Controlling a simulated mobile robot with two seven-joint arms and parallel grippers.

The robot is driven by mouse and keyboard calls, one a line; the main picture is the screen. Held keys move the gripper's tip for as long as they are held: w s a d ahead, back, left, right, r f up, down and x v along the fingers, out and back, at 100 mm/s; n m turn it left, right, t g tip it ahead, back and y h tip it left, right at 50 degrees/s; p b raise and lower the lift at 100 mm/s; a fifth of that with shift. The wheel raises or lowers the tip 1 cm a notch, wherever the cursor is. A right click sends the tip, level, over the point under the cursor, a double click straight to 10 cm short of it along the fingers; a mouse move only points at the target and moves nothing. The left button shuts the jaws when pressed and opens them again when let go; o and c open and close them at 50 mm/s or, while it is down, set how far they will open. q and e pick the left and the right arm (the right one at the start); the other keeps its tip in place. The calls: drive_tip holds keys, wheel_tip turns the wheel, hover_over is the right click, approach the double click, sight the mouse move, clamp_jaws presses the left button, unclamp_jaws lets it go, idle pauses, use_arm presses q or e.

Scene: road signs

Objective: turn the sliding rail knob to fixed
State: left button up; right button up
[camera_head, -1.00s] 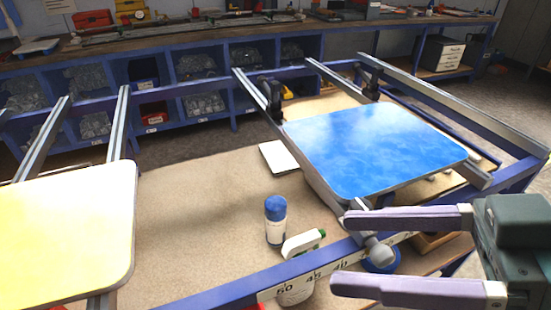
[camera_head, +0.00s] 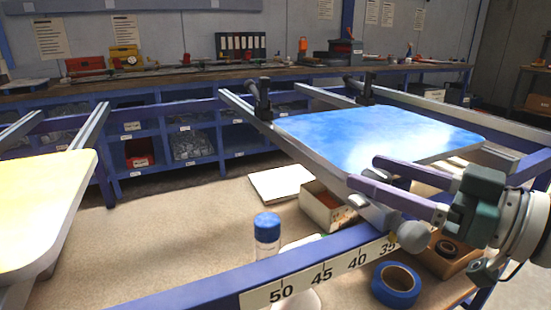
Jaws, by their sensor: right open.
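The sliding rail (camera_head: 316,163) runs under the edge of the blue sign plate (camera_head: 368,137). A grey round knob (camera_head: 411,237) is at its near end, beside the ruler scale (camera_head: 322,275) on the blue front beam. I cannot read the knob's setting. My right gripper (camera_head: 366,173) comes in from the right. Its two purple fingers are apart and empty, in front of the plate's near right corner. The lower finger appears just above the knob and partly covers the rail end; I cannot tell whether they touch. My left gripper is not in view.
A blue-capped bottle (camera_head: 267,233), an open box (camera_head: 328,206) and a white sheet (camera_head: 282,183) are on the board below. A blue tape roll (camera_head: 396,284) lies near the front beam. A yellow sign plate (camera_head: 42,208) is at left. Shelves stand behind.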

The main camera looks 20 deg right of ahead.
sight(354, 167)
drive_tip(key=shift+x, duration=2.05)
clamp_jaws()
